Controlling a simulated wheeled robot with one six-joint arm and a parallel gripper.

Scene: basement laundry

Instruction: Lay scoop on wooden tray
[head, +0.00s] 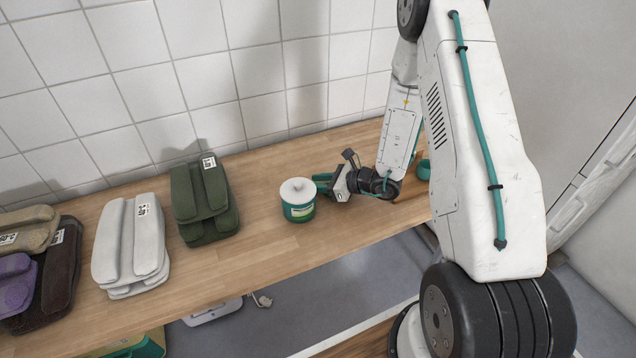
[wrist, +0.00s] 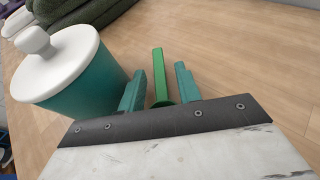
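The scoop (wrist: 159,75) looks like a slim green piece with a wider part near the gripper's palm, in the wrist view. My gripper (wrist: 160,82) has its two teal fingers on either side of it, with a narrow visible gap on each side. In the head view my gripper (head: 323,182) is low over the counter, just right of a teal canister; I cannot pick out the scoop there.
The teal canister with white knobbed lid (head: 298,201) stands close beside my gripper, also in the wrist view (wrist: 75,75). Folded green (head: 204,199) and white (head: 131,245) textiles lie left on the wooden counter (head: 262,250). A teal item (head: 423,169) stands behind my arm.

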